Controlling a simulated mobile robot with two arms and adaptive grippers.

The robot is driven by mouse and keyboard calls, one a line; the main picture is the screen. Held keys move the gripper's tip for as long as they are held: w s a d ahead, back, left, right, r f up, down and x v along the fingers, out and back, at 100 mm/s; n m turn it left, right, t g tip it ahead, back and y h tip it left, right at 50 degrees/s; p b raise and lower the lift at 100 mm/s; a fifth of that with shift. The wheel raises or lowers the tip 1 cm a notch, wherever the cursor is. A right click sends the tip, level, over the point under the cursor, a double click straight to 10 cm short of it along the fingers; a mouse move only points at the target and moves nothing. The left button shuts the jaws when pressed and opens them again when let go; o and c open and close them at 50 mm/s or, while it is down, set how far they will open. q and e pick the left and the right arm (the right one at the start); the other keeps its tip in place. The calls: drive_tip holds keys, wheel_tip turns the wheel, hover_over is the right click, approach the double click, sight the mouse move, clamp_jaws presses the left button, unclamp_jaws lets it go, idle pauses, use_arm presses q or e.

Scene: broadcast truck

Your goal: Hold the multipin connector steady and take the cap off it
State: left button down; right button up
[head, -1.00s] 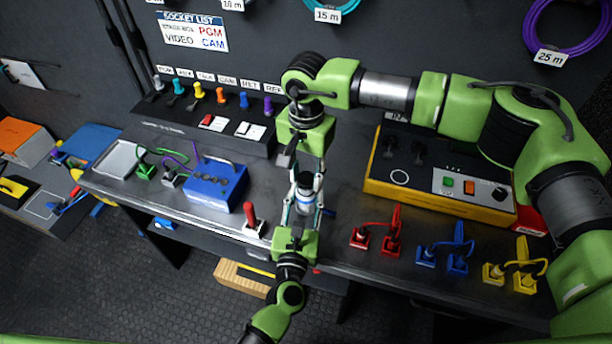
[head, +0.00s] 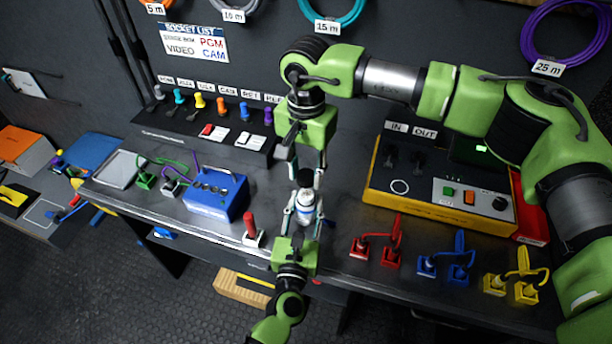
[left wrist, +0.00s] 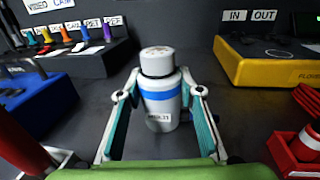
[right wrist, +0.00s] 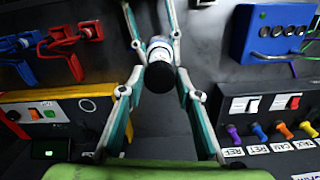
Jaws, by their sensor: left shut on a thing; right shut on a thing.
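The multipin connector (head: 305,212) is white with a blue band and stands roughly upright over the front of the desk. My left gripper (head: 305,220) comes from below and is shut on its body; in the left wrist view the connector (left wrist: 160,100) shows its "MULTI" label, a black ring and an uncovered end face with small brown marks. My right gripper (head: 306,181) comes from above and is shut on the black cap (right wrist: 160,77). The cap is just above the connector and looks clear of it; the connector's pale end (right wrist: 160,48) shows behind it in the right wrist view.
A blue box (head: 216,196) and a red-handled switch (head: 251,230) stand to the left. A yellow panel (head: 440,197) stands at the right rear. Red, blue (head: 447,265) and yellow cabled plugs line the right front. A row of colored plugs (head: 215,106) is behind.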

use_arm(q)
drive_tip(key=c, duration=1.3)
unclamp_jaws()
